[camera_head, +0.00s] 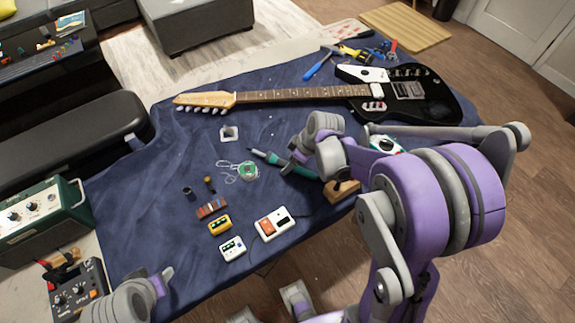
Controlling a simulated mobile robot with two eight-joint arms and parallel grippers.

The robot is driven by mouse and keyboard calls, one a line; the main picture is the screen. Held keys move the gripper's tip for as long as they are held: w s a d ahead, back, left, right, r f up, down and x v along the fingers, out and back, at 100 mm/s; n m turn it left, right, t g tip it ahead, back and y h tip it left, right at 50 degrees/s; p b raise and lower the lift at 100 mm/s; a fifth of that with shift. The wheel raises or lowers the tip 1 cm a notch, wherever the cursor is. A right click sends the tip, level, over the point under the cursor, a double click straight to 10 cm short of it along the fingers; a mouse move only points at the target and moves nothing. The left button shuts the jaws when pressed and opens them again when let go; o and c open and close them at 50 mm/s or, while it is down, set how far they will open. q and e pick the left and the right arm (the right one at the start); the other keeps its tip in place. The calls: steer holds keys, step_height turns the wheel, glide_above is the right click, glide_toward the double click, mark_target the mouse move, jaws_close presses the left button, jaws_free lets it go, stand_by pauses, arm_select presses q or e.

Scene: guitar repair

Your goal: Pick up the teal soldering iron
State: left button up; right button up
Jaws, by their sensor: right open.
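The teal soldering iron (303,171) lies on the blue cloth near the front right of the table, its dark tip pointing up and left. My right gripper (298,152) is open at the iron, with its fingers over the middle of it. I cannot tell whether they touch it. The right gripper and arm hide part of the iron. My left gripper (166,281) is low at the left, by the table's front edge, away from the iron. Its jaws are too unclear to read.
A black and white guitar (290,94) lies across the back. A solder coil (248,171) is left of the iron, and a wooden block (341,190) is at its right. Small pedals and a red-white meter (274,223) sit in front. A green amplifier (42,222) stands left.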

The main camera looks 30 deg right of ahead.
steer(key=shift+w+a+f, duration=0.1)
steer(key=shift+w+f, duration=0.05)
steer(key=shift+f, duration=0.3)
steer(key=shift+c, duration=0.3)
jaws_close()
steer(key=shift+r, duration=0.15)
